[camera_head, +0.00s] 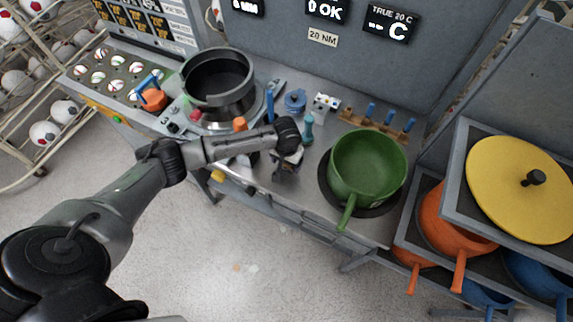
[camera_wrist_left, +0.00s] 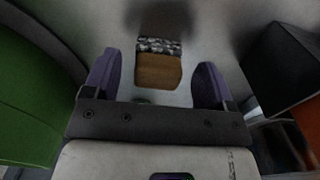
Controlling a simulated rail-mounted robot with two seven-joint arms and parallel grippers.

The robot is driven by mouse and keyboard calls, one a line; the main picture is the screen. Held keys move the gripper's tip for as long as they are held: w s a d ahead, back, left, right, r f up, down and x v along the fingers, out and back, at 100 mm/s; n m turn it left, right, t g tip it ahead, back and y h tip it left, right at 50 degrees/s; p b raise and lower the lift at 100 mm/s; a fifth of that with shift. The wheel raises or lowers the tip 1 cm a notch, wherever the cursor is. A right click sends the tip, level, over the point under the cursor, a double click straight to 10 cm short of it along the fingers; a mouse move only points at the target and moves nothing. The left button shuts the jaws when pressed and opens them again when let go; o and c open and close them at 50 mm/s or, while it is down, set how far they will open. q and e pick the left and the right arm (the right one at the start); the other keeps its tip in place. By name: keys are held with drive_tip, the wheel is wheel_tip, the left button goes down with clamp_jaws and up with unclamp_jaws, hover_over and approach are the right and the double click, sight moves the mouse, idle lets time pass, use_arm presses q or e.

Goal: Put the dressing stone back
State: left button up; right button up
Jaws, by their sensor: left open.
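My left gripper (camera_head: 287,163) reaches down over the bench between the black ring-shaped vessel and the green pan. In the left wrist view its two purple-grey fingers (camera_wrist_left: 157,78) are open. Between and just beyond them is a small block, likely the dressing stone (camera_wrist_left: 158,72), with a plain brown face and a speckled grey-white band. The fingers stand apart from it, with a gap on each side. A blurred dark shape lies beyond the block. In the head view the wrist hides this spot, so the block cannot be made out there. My right gripper is not in view.
The green pan (camera_head: 367,165) sits close to the right of the gripper. A wooden rack (camera_head: 378,124) with blue pegs, a white block (camera_head: 325,104) and a teal bottle (camera_head: 307,130) stand behind. The black vessel (camera_head: 218,78) is left. Shelved pans and a yellow lid (camera_head: 510,190) are far right.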

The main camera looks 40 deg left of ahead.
use_arm(q)
wheel_tip(320, 180, up, 9)
drive_tip(key=shift+r, duration=0.2)
drive_tip(key=s+d+f+m, duration=0.1)
drive_tip(key=s+d, duration=0.1)
drive_tip(key=d, duration=0.1)
drive_tip(key=s+d+f+m+h, duration=0.1)
drive_tip(key=s+d+f, duration=0.1)
drive_tip(key=s+d, duration=0.1)
drive_tip(key=s+d+f+m, duration=0.1)
drive_tip(key=s+d+f, duration=0.1)
drive_tip(key=d, duration=0.1)
drive_tip(key=shift+s+d+f+t, duration=0.2)
drive_tip(key=shift+s+t, duration=0.1)
drive_tip(key=shift+t, duration=0.1)
drive_tip(key=s+d+f+m+t+h, duration=0.1)
drive_tip(key=s+d+m, duration=0.1)
drive_tip(key=s+d, duration=0.3)
drive_tip(key=s+a+r+t+y, duration=0.1)
drive_tip(key=s+a, duration=0.1)
drive_tip(key=s, duration=0.6)
drive_tip(key=s+a+r, duration=0.1)
drive_tip(key=s+a, duration=0.1)
drive_tip(key=s, duration=0.6)
drive_tip(key=shift+s+a+r+t+y, duration=0.15)
drive_tip(key=shift+a+r+t+y, duration=0.05)
drive_tip(key=shift+t+y, duration=0.2)
